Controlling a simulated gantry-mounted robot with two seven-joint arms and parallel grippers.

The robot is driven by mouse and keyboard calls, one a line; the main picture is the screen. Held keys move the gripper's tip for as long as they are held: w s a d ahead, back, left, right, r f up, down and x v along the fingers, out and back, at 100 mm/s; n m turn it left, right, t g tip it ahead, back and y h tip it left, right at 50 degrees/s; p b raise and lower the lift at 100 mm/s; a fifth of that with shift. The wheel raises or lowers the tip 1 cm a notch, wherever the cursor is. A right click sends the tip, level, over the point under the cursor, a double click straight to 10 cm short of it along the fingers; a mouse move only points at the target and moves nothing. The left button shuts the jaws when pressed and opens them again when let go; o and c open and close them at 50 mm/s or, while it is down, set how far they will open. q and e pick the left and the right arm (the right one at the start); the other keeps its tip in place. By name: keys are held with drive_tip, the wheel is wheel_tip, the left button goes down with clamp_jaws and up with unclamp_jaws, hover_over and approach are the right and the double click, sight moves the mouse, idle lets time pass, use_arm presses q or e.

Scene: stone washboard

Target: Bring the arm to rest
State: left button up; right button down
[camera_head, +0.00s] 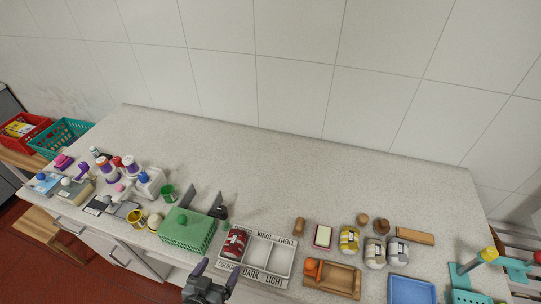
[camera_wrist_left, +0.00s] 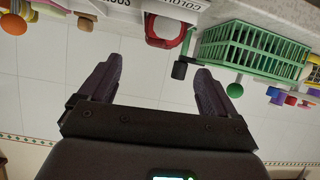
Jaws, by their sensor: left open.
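My left gripper (camera_head: 215,273) is at the bottom of the head view, in front of the counter's front edge, below the sorting tray. Its two fingers are apart. In the left wrist view the open left gripper (camera_wrist_left: 155,68) has nothing between its fingers, with pale tiled surface behind them. My right gripper is in neither view.
The stone counter (camera_head: 270,152) has a clear back half. Along its front stand a green basket (camera_head: 187,232), a white sorting tray (camera_head: 285,258) holding a red item (camera_head: 235,243), a wooden tray (camera_head: 345,280), a blue tray (camera_head: 412,291) and several bottles at left.

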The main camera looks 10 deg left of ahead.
use_arm(q)
drive_tip(key=s+a+f+g+y, duration=0.1)
drive_tip(key=s+a+g, duration=0.1)
drive_tip(key=s+g, duration=0.45)
drive_tip(key=s+a+g+y, duration=0.1)
drive_tip(key=s+a+g, duration=0.15)
drive_tip(key=s, duration=0.65)
wheel_tip(320, 180, up, 21)
drive_tip(key=p, duration=2.1)
drive_tip(key=shift+d+f+m, duration=0.15)
drive_tip(key=shift+m, duration=0.15)
